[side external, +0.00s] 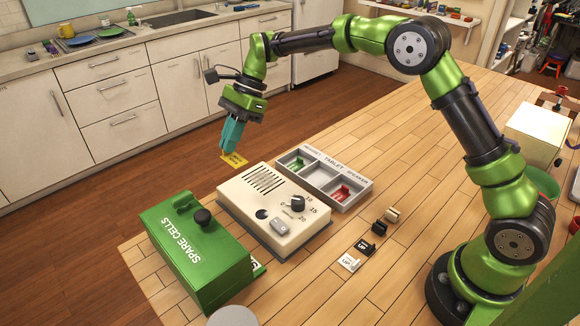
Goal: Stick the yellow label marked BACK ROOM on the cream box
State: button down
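My gripper (231,146) with teal fingers points down at the far left edge of the wooden table. It appears shut on a yellow label (235,160), whose dark print is too small to read; the label hangs just beyond the cream box, apart from it. The cream box (262,208) lies on the table, with a slotted grille, a round dark hole, a black dial with numbers and a small grey block on its top face. The fingertips are partly hidden against the label.
A green SPARE CELLS box (192,254) with a black knob stands left of the cream box. A grey three-compartment tray (349,205) behind holds green and red pieces. Small white (349,262), black (365,247) and beige (391,215) pieces lie to the right. A pale box (537,126) stands far right.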

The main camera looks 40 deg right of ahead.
dwell(0.3)
jog(key=shift+f, duration=4.6)
jog(key=shift+f, duration=0.6)
jog(key=c, duration=1.3)
grip_release()
jog(key=shift+o, duration=0.2)
jog(key=shift+r, duration=0.1)
jog(key=v, duration=1.7)
